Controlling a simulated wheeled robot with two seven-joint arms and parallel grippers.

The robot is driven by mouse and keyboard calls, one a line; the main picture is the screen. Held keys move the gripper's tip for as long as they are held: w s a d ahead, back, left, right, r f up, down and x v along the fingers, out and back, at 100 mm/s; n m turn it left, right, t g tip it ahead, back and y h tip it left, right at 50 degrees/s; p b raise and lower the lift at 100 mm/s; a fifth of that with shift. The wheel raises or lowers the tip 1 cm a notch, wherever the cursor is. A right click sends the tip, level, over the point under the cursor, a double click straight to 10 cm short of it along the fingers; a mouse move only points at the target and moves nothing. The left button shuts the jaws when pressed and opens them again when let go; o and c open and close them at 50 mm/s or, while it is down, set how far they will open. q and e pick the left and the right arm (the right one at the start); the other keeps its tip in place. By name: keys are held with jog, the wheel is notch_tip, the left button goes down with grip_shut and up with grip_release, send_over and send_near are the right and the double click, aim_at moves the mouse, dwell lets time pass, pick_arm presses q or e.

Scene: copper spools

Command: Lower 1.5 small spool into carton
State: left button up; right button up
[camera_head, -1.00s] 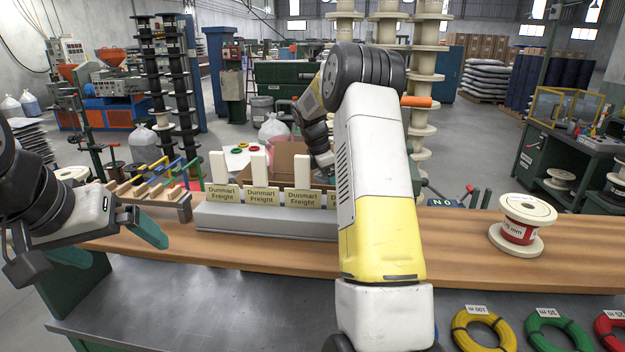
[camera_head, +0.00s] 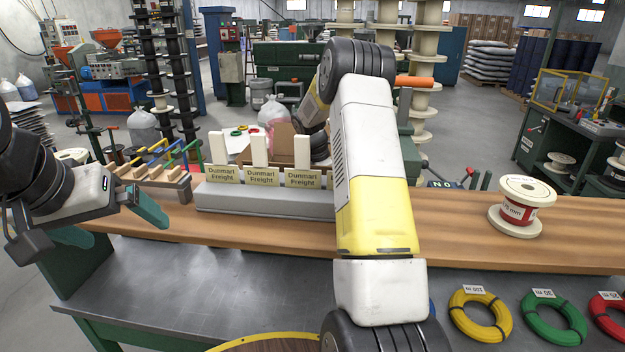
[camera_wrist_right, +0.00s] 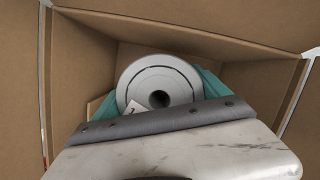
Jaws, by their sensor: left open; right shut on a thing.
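The small spool (camera_wrist_right: 160,74) is pale grey-white with a dark centre hole and a small tag at its lower left. In the right wrist view my right gripper (camera_wrist_right: 158,97) is shut on it, with teal fingers at both sides. Cardboard walls of the carton (camera_wrist_right: 235,46) surround the spool, which is inside the opening; its height above the floor is unclear. In the head view the carton (camera_head: 284,142) shows partly behind the sign stand, and my right arm hides the right gripper and spool. My left gripper (camera_head: 112,222) is open and empty at the bench's left end.
A grey stand with Dunmarl Freight signs (camera_head: 262,178) stands on the wooden shelf (camera_head: 465,240) before the carton. A larger spool with a red label (camera_head: 518,212) stands right. Yellow (camera_head: 463,318), green (camera_head: 543,333) and red coils lie on the metal bench. A coloured-peg rack is left.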

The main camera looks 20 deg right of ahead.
jog(key=shift+f, duration=2)
jog(key=o, duration=1.6)
jog(key=shift+c, duration=0.2)
jog(key=shift+v, duration=3.9)
